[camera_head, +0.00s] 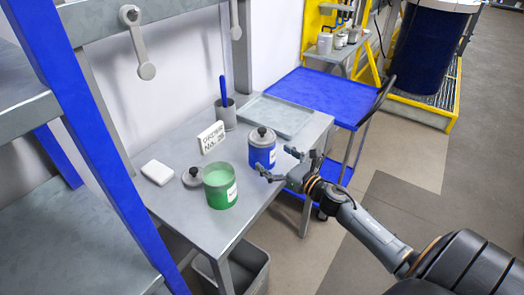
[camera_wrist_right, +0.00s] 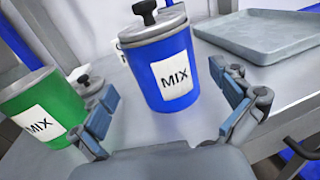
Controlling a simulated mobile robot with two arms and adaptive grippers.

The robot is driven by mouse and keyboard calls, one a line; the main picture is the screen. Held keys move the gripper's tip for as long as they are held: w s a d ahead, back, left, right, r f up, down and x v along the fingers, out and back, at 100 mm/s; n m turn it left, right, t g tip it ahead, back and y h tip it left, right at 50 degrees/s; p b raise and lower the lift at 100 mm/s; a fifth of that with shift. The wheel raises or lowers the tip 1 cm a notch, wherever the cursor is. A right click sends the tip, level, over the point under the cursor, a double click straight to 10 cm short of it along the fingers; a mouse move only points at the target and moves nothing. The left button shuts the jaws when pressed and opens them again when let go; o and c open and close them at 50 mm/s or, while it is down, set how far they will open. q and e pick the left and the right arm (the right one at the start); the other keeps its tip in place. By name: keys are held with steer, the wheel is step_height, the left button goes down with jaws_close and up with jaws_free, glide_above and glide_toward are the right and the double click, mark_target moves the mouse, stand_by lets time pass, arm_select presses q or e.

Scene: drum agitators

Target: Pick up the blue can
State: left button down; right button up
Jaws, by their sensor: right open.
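The blue can (camera_head: 262,154) stands upright on the grey table, with a grey lid and dark knob on top. In the right wrist view the blue can (camera_wrist_right: 163,66) shows a white "MIX" label and sits ahead of the fingers. My right gripper (camera_head: 280,164) is open and empty beside the can, on its near right side. In the wrist view the right gripper's fingers (camera_wrist_right: 168,112) are spread wide, with the can just beyond and between them. My left gripper is not in view.
A green can (camera_head: 220,187) stands left of the blue can, with a loose lid (camera_head: 192,177) beside it. A sign (camera_head: 211,137), a cup with a blue tool (camera_head: 227,115), a white block (camera_head: 157,172) and a grey tray (camera_head: 275,115) are also on the table (camera_head: 165,205).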

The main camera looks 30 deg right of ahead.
steer(key=shift+w+r, duration=0.1)
steer(key=shift+w, duration=0.25)
steer(key=w+p, duration=0.1)
steer(key=w, duration=0.2)
steer(key=shift+w+a+p, duration=0.2)
steer(key=shift+p, duration=0.1)
steer(key=shift+w+a, duration=0.1)
steer(key=shift+w, duration=0.45)
steer(key=c, duration=1.5)
steer(key=shift+c, duration=0.2)
